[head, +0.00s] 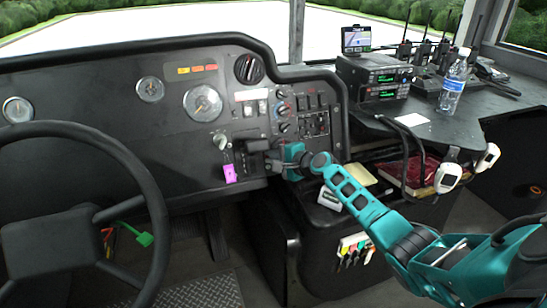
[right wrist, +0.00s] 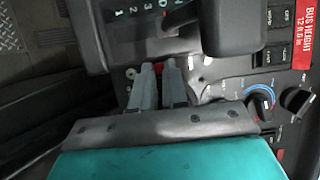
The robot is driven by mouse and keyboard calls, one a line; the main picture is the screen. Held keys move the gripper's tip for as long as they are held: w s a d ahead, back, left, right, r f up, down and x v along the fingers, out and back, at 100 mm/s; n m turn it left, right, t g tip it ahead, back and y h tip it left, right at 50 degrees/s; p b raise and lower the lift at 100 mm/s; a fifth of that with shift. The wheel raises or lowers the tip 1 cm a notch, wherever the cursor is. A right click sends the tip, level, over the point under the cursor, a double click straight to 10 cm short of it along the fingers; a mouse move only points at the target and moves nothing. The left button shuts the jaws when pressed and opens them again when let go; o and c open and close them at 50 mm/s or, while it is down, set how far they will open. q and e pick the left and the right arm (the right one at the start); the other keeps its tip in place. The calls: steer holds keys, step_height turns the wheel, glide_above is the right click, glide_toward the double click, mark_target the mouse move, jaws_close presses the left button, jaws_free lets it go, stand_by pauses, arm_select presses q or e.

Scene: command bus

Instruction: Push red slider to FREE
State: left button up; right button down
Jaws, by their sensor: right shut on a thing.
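My right gripper (head: 270,160) reaches the lower right part of the dashboard in the head view. In the right wrist view its two grey fingers (right wrist: 159,72) are close together. A small patch of red, seemingly the red slider (right wrist: 160,66), shows between the fingertips, and the gripper is shut on it. Most of the slider is hidden by the fingers. I cannot read a FREE label or tell the slider's position. In the head view the slider is hidden behind my gripper. My left gripper is not in view.
A gear selector panel (right wrist: 118,14) with a dark lever (right wrist: 180,20) is close to the fingertips. Knobs (right wrist: 262,100) and switches are at the right. The steering wheel (head: 150,190) is at the left. A pink tag (head: 230,174) hangs from the dash. A water bottle (head: 452,85) stands on the console.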

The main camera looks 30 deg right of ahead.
steer(key=shift+w+d+r+p, duration=0.1)
steer(key=shift+w+r+p, duration=0.2)
steer(key=shift+r, duration=0.3)
steer(key=shift+w+d+r+p, duration=0.15)
steer(key=shift+r+p, duration=0.15)
steer(key=shift+r, duration=0.25)
steer(key=shift+a, duration=0.1)
steer(key=c, duration=1.1)
jaws_free()
steer(key=p+v, duration=0.4)
steer(key=v, duration=0.9)
steer(key=shift+p, duration=0.3)
